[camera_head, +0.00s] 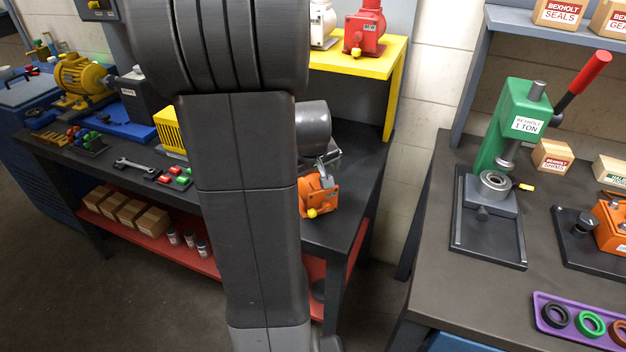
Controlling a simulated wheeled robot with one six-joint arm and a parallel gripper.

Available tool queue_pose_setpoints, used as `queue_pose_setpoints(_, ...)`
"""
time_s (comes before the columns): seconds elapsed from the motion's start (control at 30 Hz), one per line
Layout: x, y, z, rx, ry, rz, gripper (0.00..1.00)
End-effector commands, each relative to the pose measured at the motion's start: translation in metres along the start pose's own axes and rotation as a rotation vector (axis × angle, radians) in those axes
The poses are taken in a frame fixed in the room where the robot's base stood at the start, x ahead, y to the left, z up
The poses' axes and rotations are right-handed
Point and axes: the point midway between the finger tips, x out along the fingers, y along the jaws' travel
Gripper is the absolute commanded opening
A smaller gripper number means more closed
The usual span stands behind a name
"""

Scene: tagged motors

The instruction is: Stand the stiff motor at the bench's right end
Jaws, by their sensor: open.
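An orange motor (316,197) with a yellow knob at its front stands near the right end of the dark bench (345,205). My gripper (327,181) is open at the top of this motor, partly hidden behind my own arm; I cannot tell whether it touches. A red motor (365,30) and a cream motor (321,25) stand on the yellow raised shelf (370,62) at the back. Another orange motor (612,226) sits at the right bench, cut by the picture's edge. No readable tag shows which motor is stiff.
My arm covers the bench's middle. A wrench (135,165), a yellow slotted box (170,130) and a large yellow motor (82,75) lie to the left. A green press (510,125) and purple tray (555,328) stand on the right bench, across a gap.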

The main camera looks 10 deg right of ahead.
Motion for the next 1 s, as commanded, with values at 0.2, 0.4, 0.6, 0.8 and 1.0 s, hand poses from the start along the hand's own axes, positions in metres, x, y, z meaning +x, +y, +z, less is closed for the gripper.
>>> queue_pose_setpoints(0.2,-0.035,0.000,-0.001,0.000,0.004,0.001,0.99)
queue_pose_setpoints(0.4,-0.052,0.000,0.000,-0.001,0.001,0.000,0.99)
queue_pose_setpoints(0.6,-0.055,0.000,0.000,-0.001,0.000,0.000,0.99)
queue_pose_setpoints(0.8,-0.055,0.000,0.000,0.000,0.000,0.000,0.99)
queue_pose_setpoints(1.0,-0.045,0.000,0.001,0.000,-0.004,-0.001,0.99)
